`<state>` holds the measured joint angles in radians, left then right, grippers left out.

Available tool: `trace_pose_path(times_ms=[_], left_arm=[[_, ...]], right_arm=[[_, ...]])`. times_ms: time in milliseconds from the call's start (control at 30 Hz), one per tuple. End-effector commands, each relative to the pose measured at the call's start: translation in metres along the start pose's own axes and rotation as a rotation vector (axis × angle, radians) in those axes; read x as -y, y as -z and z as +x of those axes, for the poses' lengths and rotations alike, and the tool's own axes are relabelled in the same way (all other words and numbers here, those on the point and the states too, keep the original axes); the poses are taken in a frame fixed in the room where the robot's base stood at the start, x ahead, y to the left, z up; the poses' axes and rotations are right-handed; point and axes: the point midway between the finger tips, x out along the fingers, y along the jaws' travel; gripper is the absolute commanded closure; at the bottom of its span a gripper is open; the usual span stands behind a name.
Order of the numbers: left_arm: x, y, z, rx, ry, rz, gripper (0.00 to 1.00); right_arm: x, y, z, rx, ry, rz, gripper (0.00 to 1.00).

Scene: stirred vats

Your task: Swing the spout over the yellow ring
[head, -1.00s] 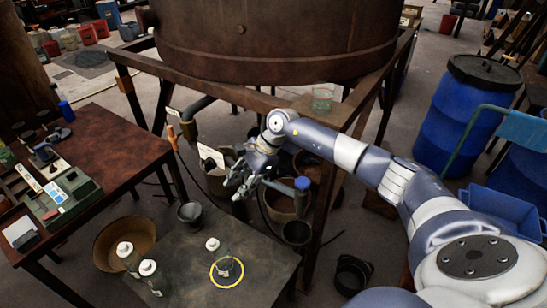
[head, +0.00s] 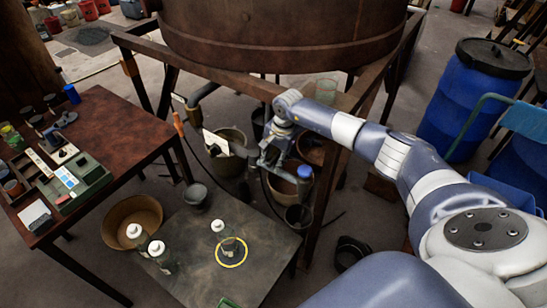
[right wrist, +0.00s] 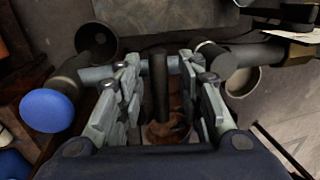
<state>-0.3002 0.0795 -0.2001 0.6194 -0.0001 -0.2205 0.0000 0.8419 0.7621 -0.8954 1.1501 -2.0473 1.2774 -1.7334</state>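The yellow ring (head: 231,267) lies on the dark low table in the head view, with a clear glass vessel standing in it. The spout assembly hangs beside the vat's frame, to the upper right of the ring; its blue end (head: 305,172) also shows in the right wrist view (right wrist: 47,110). A grey bar (right wrist: 98,74) of it runs across behind the fingers. My right gripper (head: 265,160) is at this assembly, pointing down. In the right wrist view its open fingers (right wrist: 162,85) stand either side of a dark upright post (right wrist: 158,72), with gaps showing. My left gripper is out of view.
White-capped bottles (head: 158,250) stand left of the ring. A brown bowl (head: 131,217) and a dark cup (head: 195,196) are near the low table's left edge. A rusty frame leg (head: 318,220) stands just right of the spout. A brown table (head: 105,130) is at left.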

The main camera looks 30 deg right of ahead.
Motion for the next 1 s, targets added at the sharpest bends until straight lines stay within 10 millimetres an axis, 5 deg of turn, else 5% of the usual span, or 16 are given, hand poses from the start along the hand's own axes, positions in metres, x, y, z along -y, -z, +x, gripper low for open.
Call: trace_pose_path(times_ms=[400,567,1000], left_arm=[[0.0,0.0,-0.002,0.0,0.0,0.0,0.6],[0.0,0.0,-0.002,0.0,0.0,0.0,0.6],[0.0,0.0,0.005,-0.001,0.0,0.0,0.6]], right_arm=[[-0.001,0.0,0.009,0.001,0.0,0.0,0.66],[0.0,0.0,0.009,0.001,0.0,0.001,1.0],[0.009,-0.008,0.01,-0.006,0.008,0.032,1.0]])
